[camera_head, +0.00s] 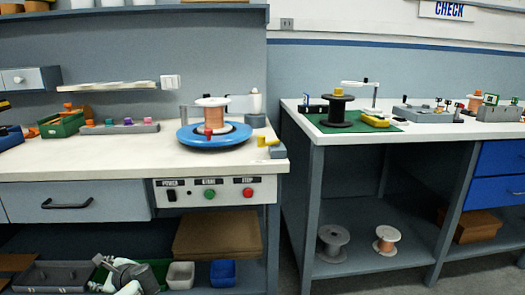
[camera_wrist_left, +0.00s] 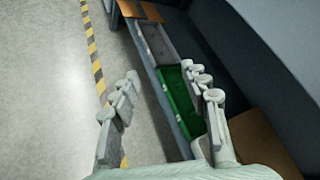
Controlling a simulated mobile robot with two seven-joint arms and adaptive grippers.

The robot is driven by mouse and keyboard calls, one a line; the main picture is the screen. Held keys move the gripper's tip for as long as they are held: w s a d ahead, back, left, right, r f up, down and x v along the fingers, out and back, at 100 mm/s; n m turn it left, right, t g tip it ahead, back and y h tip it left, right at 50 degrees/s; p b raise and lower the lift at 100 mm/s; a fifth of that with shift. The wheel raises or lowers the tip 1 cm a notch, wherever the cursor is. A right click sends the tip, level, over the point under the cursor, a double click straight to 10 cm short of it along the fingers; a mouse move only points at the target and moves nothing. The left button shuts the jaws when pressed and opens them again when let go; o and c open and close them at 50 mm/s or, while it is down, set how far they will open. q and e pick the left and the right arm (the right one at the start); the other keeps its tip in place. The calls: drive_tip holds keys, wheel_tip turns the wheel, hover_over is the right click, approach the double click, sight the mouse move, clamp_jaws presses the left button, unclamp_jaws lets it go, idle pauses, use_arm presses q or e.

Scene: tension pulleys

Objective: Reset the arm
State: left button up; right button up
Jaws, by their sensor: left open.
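My left gripper (camera_head: 125,275) is low at the bottom left of the head view, in front of the lower shelf of the left bench. In the left wrist view its two fingers (camera_wrist_left: 161,75) are spread apart with nothing between them. It points down past the shelf edge, with a green bin (camera_wrist_left: 180,102) and a grey bin (camera_wrist_left: 158,44) beyond. The right gripper is in neither view. On the left bench a copper spool (camera_head: 212,112) stands on a blue round turntable (camera_head: 190,138). A small yellow piece (camera_head: 267,141) sits at the bench's right front corner.
The left bench (camera_head: 90,165) has a drawer and a panel (camera_head: 215,191) with power, green and red buttons. A brown box (camera_head: 218,234) and small bins fill its shelf. Another bench (camera_head: 345,137) stands right, with a black spool (camera_head: 339,108). Floor (camera_wrist_left: 50,90) is clear.

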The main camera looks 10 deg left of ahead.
use_arm(q)
drive_tip(key=s+d+f+n+h, duration=0.3)
drive_tip(key=s+d+f, duration=0.1)
drive_tip(key=s, duration=0.4)
drive_tip(key=s+d+f+n+h, duration=0.2)
drive_tip(key=s+d+f+n, duration=0.25)
drive_tip(key=s, duration=0.25)
drive_tip(key=s+d+f+n+h, duration=0.25)
drive_tip(key=s+f, duration=0.25)
drive_tip(key=s, duration=0.3)
drive_tip(key=s+d+f+n+h, duration=0.1)
drive_tip(key=d+f+h, duration=0.1)
drive_tip(key=d, duration=0.6)
drive_tip(key=s+d+f+n+h, duration=0.1)
drive_tip(key=d+f, duration=0.2)
drive_tip(key=d, duration=0.6)
drive_tip(key=shift+s+n+g+h, duration=0.25)
drive_tip(key=shift+n+g+h, duration=0.1)
drive_tip(key=shift+n+g, duration=0.05)
